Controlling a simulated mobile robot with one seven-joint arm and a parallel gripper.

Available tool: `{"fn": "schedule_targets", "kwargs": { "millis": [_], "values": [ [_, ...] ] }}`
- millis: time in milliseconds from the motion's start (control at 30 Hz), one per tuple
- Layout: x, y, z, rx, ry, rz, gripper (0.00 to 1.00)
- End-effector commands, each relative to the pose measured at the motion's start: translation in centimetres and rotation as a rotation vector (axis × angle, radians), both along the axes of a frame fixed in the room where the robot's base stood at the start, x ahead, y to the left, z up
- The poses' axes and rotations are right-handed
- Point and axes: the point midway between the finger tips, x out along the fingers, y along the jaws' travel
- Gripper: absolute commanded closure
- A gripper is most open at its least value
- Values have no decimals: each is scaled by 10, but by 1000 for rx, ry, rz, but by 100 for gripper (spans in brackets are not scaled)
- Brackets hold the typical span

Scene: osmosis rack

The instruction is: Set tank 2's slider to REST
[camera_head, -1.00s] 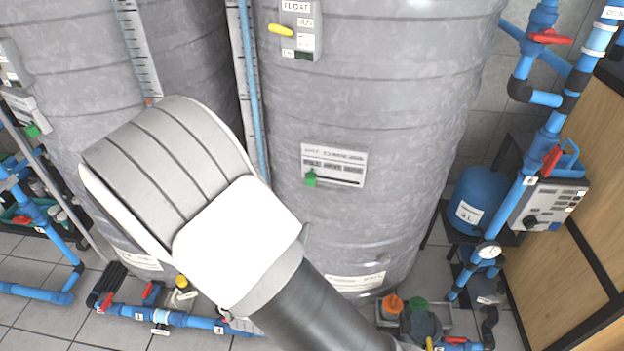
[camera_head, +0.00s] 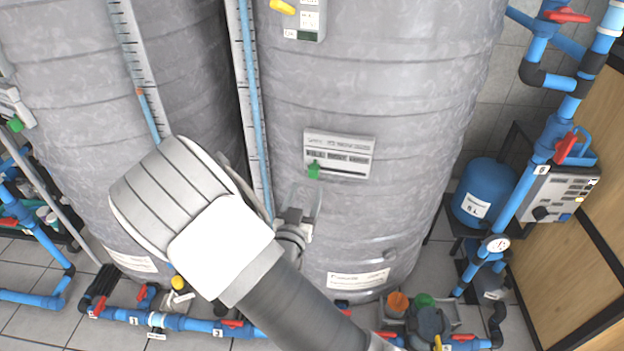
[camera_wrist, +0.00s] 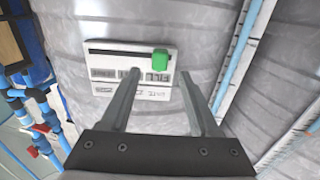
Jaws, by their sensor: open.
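A white slider panel (camera_head: 345,143) is fixed to the front of the large grey tank (camera_head: 400,90). Its green knob (camera_head: 314,171) sits at the left end of a dark slot in the head view. In the wrist view the panel (camera_wrist: 103,55) appears upside down, with the green knob (camera_wrist: 160,59) at the slot's right end. Small labels run along the slot; I cannot read REST among them. My gripper (camera_head: 308,195) is just below the panel, partly hidden by my arm. In the wrist view its fingers (camera_wrist: 160,74) are apart, with the knob beyond the gap between them.
Another grey tank (camera_head: 185,60) stands at left, with a slider and green knob (camera_head: 15,125) at the edge. A float panel with a yellow lever (camera_head: 283,7) is above. Blue pipes with red valves (camera_head: 566,147) and a blue vessel (camera_head: 487,190) are at right.

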Motion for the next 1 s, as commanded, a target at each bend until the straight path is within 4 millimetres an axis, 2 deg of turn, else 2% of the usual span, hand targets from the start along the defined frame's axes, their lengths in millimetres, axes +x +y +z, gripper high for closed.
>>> {"fn": "schedule_targets", "kwargs": {
  "millis": [100, 300, 467, 733, 767, 1000],
  "values": [
    [24, -6, -1, 0, -2, -3, 38],
    [52, -11, -1, -1, 0, -1, 38],
    [61, -12, 0, -1, -1, -1, 38],
    [63, -12, 0, -1, 0, 0, 38],
    [62, -12, 0, -1, 0, 0, 41],
    [62, -12, 0, -1, 0, 0, 84]
  ]
}}
